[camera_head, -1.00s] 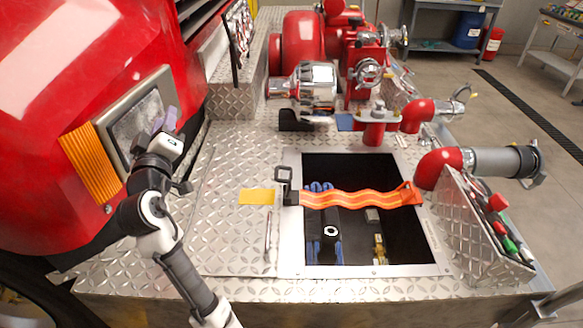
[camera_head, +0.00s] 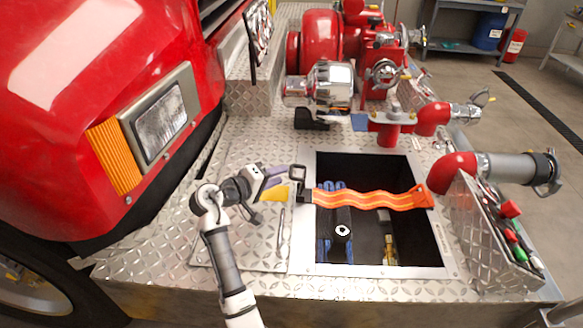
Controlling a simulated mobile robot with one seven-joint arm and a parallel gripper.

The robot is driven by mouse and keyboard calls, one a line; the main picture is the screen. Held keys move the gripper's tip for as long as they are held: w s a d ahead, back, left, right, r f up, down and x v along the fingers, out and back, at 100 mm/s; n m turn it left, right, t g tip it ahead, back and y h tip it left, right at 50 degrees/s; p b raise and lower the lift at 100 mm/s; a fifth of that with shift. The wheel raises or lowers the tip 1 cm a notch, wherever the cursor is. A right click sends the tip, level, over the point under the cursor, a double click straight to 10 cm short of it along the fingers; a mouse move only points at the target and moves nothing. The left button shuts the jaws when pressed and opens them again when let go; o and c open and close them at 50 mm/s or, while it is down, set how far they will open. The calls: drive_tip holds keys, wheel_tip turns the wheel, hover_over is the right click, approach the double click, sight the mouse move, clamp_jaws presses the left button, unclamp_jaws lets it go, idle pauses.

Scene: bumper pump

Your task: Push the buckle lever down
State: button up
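The buckle lever (camera_head: 298,173) is a dark looped frame standing up at the left end of an orange strap (camera_head: 365,200). The strap lies across a square opening in the diamond-plate deck. The black buckle body (camera_head: 304,195) sits at the left rim of the opening. My gripper (camera_head: 281,180) is just left of the lever, over the deck, with its fingers pointing right toward it. A small gap seems to remain between them, but contact is hard to judge. The finger opening is too small to tell. A yellow label on the deck is partly hidden behind the gripper.
The recessed compartment (camera_head: 408,245) holds blue-and-black gear (camera_head: 340,232) and a brass fitting. Red pipes and a chrome valve (camera_head: 330,80) stand behind.

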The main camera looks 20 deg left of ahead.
sight(291, 169)
drive_tip(key=p+x, duration=0.1)
drive_tip(key=x, duration=0.5)
drive_tip(key=shift+c, duration=0.4)
clamp_jaws()
